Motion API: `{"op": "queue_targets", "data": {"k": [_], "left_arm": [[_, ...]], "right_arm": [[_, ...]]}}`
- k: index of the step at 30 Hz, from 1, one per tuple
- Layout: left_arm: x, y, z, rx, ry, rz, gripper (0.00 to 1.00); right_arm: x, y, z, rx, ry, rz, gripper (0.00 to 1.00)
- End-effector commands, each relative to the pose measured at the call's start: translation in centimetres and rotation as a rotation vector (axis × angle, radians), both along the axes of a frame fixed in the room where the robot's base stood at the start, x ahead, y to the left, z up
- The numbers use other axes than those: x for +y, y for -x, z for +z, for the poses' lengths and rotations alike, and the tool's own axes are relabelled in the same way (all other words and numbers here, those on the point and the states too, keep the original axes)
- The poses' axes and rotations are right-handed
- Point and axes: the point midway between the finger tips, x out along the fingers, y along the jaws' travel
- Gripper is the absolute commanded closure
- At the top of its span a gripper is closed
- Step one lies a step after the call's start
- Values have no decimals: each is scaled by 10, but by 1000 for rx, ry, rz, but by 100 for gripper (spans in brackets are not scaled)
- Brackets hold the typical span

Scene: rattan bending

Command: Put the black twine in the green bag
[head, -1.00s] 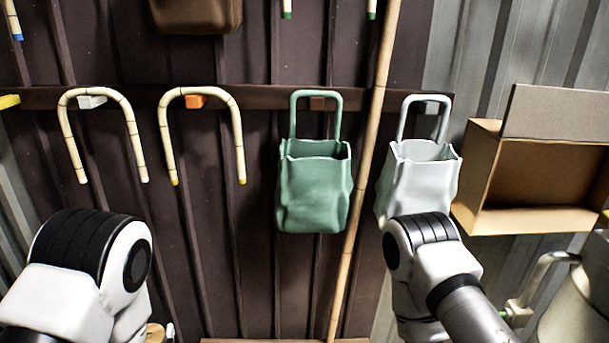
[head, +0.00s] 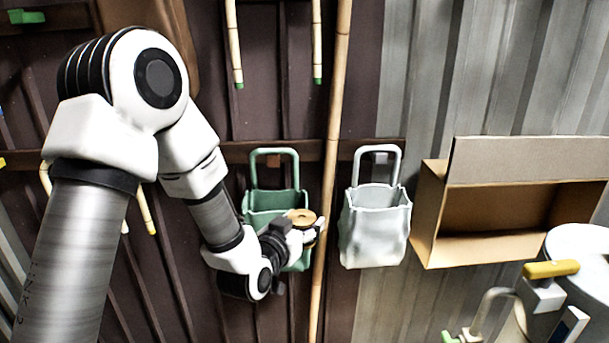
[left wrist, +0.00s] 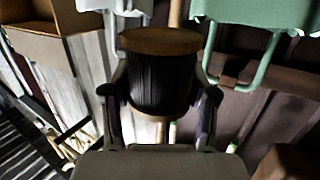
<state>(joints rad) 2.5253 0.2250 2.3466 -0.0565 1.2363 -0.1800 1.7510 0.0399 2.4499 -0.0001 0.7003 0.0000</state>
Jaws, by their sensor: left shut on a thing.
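The black twine is wound on a spool with a tan round end (head: 301,215). In the left wrist view its black windings (left wrist: 160,85) sit upright between my two fingers. My left gripper (head: 303,237) is shut on the spool, in front of the right side of the green bag in the head view. The green bag (head: 262,203) hangs by its loop handle on the wall rail, open at the top, its lower part partly hidden by my gripper and wrist. It also shows at the top right of the left wrist view (left wrist: 258,12). My right gripper is out of view.
A pale grey bag (head: 375,230) hangs right of the green one, beyond a tall bamboo pole (head: 330,140). An open cardboard box (head: 490,245) is farther right. A white drum (head: 585,250) stands at the right edge. Bent rattan canes hang on the wall.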

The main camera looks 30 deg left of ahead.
Motion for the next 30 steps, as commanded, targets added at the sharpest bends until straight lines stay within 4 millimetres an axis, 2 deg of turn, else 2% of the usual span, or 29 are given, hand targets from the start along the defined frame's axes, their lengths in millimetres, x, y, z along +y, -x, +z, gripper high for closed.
{"op": "queue_targets", "data": {"k": [1, 5, 11, 30], "left_arm": [[3, 1, 26, -5, 6, -5, 78], [7, 3, 40, -7, 5, -20, 78], [12, -7, 36, -6, 5, -20, 78], [48, -65, 26, -7, 4, -20, 78]], "right_arm": [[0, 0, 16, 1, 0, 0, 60], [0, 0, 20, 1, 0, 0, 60], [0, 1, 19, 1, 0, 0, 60], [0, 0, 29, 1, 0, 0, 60]]}}
